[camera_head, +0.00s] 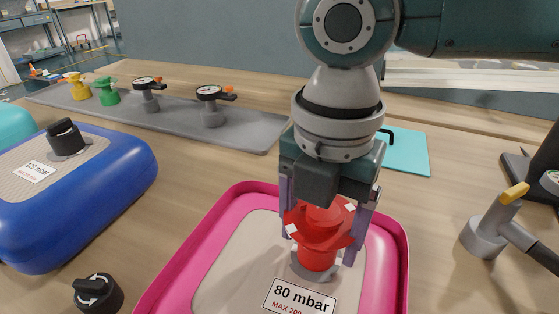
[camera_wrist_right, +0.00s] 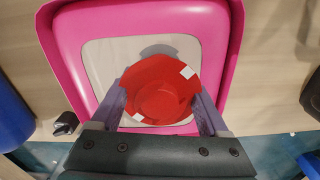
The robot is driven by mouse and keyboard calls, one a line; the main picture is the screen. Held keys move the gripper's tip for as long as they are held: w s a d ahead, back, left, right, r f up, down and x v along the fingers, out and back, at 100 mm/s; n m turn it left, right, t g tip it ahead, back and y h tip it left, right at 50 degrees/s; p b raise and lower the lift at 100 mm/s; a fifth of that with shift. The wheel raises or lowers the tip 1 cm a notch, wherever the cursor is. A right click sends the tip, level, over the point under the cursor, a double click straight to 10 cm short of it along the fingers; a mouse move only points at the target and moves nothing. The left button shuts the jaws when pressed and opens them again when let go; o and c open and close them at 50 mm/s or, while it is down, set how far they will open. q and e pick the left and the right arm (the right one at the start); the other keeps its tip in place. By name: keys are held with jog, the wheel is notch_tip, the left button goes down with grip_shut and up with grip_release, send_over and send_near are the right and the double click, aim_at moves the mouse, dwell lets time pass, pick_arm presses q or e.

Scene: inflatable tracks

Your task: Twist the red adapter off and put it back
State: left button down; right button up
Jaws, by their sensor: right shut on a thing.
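The red adapter (camera_head: 318,236) stands upright over a grey base on the pink inflatable (camera_head: 236,202), above the "80 mbar" label (camera_head: 299,297). My right gripper (camera_head: 324,222) comes down from above and is shut on the adapter, one finger on each side. In the right wrist view the adapter (camera_wrist_right: 160,90) lies between the two purple fingers of the right gripper (camera_wrist_right: 163,108). Its round top and small white marks show there. I cannot tell whether the adapter is seated on the base or loose from it. My left gripper is not in view.
A blue inflatable (camera_head: 130,190) with a black cap (camera_head: 65,137) is at left. A loose black cap (camera_head: 98,294) lies in front. A grey mat (camera_head: 170,122) at the back holds yellow, green and gauge adapters. A grey fitting with a yellow lever (camera_head: 485,232) stands at right.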

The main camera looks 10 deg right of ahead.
jog(key=shift+r+m+p, duration=0.15)
jog(key=shift+m+p, duration=1.25)
jog(key=shift+m, duration=0.4)
jog(key=shift+m+p, duration=0.3)
jog(key=shift+m, duration=0.3)
jog(key=shift+m+p, duration=1.45)
jog(key=shift+m, duration=0.75)
jog(key=shift+r+p, duration=2.4)
jog(key=shift+p, duration=0.35)
